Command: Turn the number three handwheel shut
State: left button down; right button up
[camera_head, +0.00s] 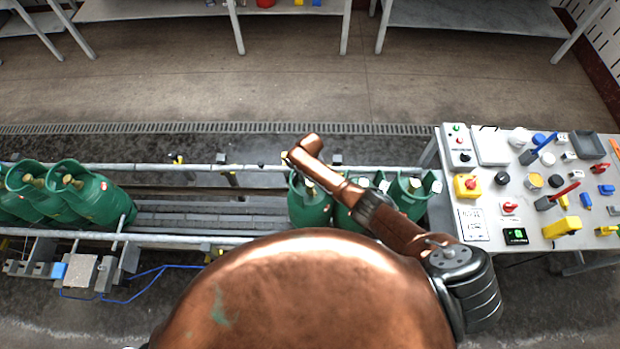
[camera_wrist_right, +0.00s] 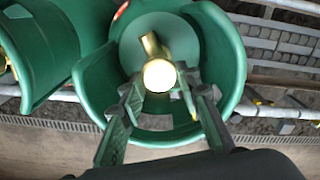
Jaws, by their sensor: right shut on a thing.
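Green gas cylinders with brass valves stand on the conveyor; I cannot read a number on any. In the head view, the leftmost cylinder (camera_head: 309,212) of the right-hand group is under my right arm's far end. In the right wrist view, its green collar (camera_wrist_right: 92,88) surrounds a brass valve with a pale round handwheel (camera_wrist_right: 159,75). My right gripper (camera_wrist_right: 163,90) reaches inside the collar, shut on the handwheel with one finger on each side. The exact finger contact is hard to see. In the head view, the arm hides most of the gripper. My left gripper is not in view.
Another cylinder (camera_wrist_right: 30,55) stands close beside in the wrist view. More cylinders (camera_head: 95,195) stand at the conveyor's left end. The conveyor rollers (camera_head: 200,218) between the groups are bare. A table (camera_head: 525,200) with several switches and blocks is at the right.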

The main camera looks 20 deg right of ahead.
jog(key=shift+w+r+m, duration=0.1)
jog(key=shift+m, duration=0.5)
jog(key=o, duration=1.2)
jog(key=shift+c, duration=0.2)
jog(key=shift+r, duration=0.1)
notch_tip(320, 180, up, 12)
